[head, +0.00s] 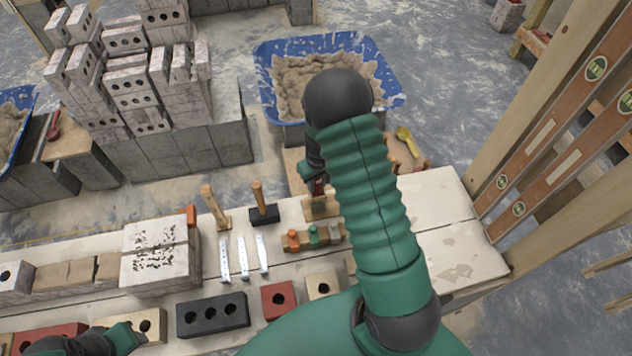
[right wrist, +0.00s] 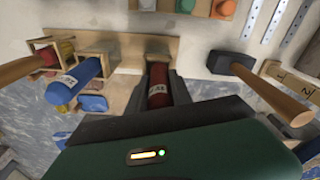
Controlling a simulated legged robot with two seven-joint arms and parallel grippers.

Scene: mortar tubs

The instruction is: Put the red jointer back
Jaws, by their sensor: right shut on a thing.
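In the right wrist view, the red jointer (right wrist: 157,93), a red handle with a pale label, lies between the dark fingers of my right gripper (right wrist: 160,92), which is shut on it. Its far end is close to a notch in the wooden rack (right wrist: 120,46); I cannot tell if it is seated there. A blue-handled tool (right wrist: 75,82) sits in a rack slot to the left. In the head view my right gripper (head: 316,186) points down at the rack, partly hidden by my arm. My left gripper (head: 122,336) is at the lower left edge, its fingers unclear.
A black-headed mallet (head: 264,214) and a wooden-handled tool (head: 215,208) stand left of the rack. A peg block (head: 315,238) and metal strips (head: 243,257) lie in front. A blue mortar tub (head: 385,80) is behind, bricks (head: 212,315) along the front.

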